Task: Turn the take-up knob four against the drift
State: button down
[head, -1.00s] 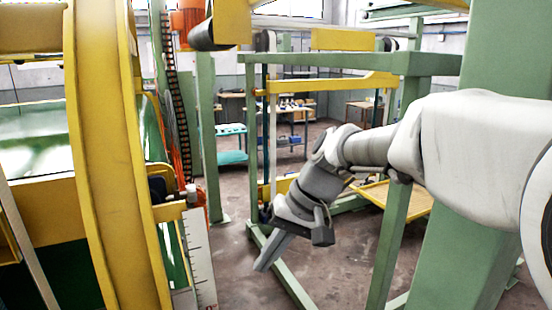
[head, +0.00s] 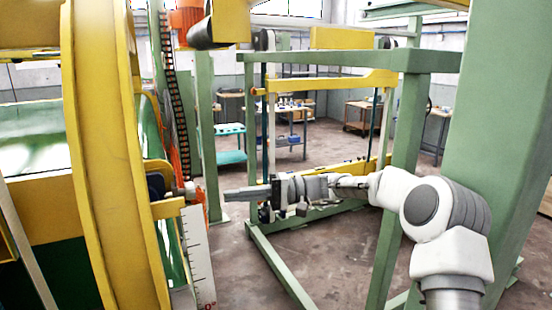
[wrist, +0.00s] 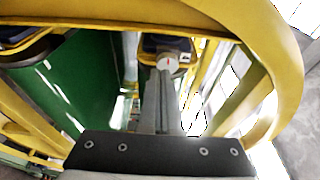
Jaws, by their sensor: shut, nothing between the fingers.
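The take-up knob (head: 190,188) is a small pale cylinder on a dark block beside the big yellow ring frame. In the wrist view the knob (wrist: 168,62) faces me as a pale round end with a small red mark. My gripper (head: 226,194) is level and points left at the knob, with a visible gap between them in the head view. Its fingers are shut and empty. In the wrist view the fingertips (wrist: 164,76) line up just below the knob's face and may hide its lower edge.
A white graduated scale (head: 197,255) hangs below the knob on a yellow bracket (head: 168,208). The yellow ring (head: 112,160) curves close by on the left. A green frame post (head: 402,150) stands near my arm. Floor between is clear.

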aim_at(187, 192)
jog(key=s+a+b, duration=0.1)
jog(key=s+a, duration=0.2)
jog(key=a, duration=0.3)
jog(key=shift+a+b, duration=0.15)
jog(key=shift+b, duration=0.15)
jog(key=shift+w+r, duration=0.15)
jog(key=shift+w, duration=0.1)
dwell(0.5)
jog(key=shift+r, duration=0.2)
dwell(0.3)
jog(key=shift+r, duration=1.05)
jog(key=shift+s, duration=0.15)
